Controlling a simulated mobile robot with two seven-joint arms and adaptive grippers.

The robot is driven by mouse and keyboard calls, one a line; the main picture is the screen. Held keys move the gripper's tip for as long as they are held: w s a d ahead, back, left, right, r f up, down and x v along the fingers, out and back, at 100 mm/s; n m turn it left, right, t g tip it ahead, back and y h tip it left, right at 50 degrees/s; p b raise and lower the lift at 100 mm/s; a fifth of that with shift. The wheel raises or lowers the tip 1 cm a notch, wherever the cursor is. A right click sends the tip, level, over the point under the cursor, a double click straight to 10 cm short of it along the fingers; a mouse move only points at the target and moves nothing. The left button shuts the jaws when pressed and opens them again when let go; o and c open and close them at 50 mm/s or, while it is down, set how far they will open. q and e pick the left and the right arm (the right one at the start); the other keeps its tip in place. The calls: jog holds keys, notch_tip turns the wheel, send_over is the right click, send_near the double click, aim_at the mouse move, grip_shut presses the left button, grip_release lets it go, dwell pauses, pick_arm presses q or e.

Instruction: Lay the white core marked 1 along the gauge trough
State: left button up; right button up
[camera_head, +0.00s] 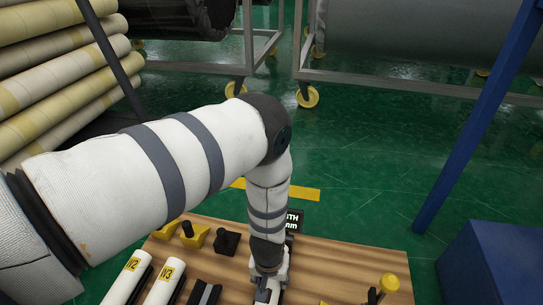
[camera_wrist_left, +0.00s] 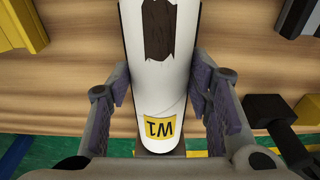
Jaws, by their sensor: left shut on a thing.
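The white core marked W1 (camera_wrist_left: 165,85) fills the middle of the left wrist view. It has a yellow label near its lower end and a torn dark brown patch further up. My left gripper (camera_wrist_left: 168,100) is shut on it, with a grey pad on each side. In the head view my left gripper (camera_head: 268,287) points down over the wooden table at the bottom edge, and the core is not clearly seen there. Whether the core touches the table cannot be told. The gauge trough cannot be clearly made out. My right gripper is not in view.
Two white cores, W2 (camera_head: 126,278) and W3 (camera_head: 165,283), lie left on the wooden table (camera_head: 340,262). A yellow knob (camera_head: 389,283) is at right.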

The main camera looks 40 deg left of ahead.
aim_at(270, 284)
pick_arm(q)
jog(key=shift+f, duration=0.35)
jog(key=o, duration=1.2)
jog(key=shift+o, duration=0.2)
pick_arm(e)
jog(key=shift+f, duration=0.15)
